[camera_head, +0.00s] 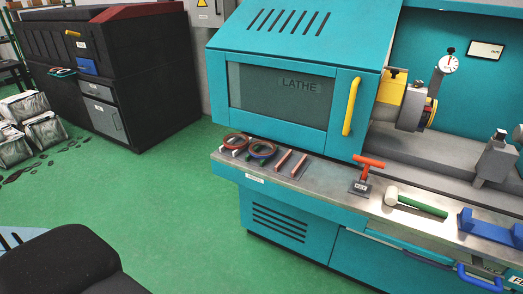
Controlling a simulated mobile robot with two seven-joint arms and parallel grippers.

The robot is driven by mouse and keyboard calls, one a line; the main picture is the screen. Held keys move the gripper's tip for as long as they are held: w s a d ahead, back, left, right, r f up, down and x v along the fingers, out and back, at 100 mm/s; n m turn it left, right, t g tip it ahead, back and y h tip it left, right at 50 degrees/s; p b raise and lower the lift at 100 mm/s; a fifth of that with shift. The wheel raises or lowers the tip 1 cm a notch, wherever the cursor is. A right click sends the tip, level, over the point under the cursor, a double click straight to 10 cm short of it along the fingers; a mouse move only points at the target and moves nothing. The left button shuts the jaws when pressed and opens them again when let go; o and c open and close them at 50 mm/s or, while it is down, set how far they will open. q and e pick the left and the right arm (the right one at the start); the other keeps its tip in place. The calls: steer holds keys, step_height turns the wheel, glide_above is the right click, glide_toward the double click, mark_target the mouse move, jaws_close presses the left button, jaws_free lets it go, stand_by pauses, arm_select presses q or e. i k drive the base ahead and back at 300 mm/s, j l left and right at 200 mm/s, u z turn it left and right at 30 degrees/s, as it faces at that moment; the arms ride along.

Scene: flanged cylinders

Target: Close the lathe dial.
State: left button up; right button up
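The teal lathe (300,218) fills the right half of the view. Neither of my grippers is in view.
The lathe's front ledge holds coiled rings (262,150), a red T-handle tool (364,174), a green-handled mallet (415,203) and a blue block (490,228). A dark machine (105,70) stands behind left. Green floor (165,210) is open; a black rounded object (70,262) is at lower left.

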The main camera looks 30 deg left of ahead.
mark_target(448, 64)
steer(key=i+j+z, duration=0.3)
steer(key=j, duration=0.3)
steer(key=i+j+z, duration=0.25)
steer(key=i+j, duration=0.15)
steer(key=j, duration=0.3)
steer(key=i+j+z, duration=0.15)
steer(key=j, duration=0.2)
steer(key=i+j+z, duration=0.15)
steer(key=j, duration=0.2)
steer(key=j+z, duration=0.15)
steer(key=j, duration=0.25)
steer(key=i+l+u, duration=0.1)
steer(key=l, duration=0.95)
steer(key=i+l+u, duration=0.1)
steer(key=l, duration=0.95)
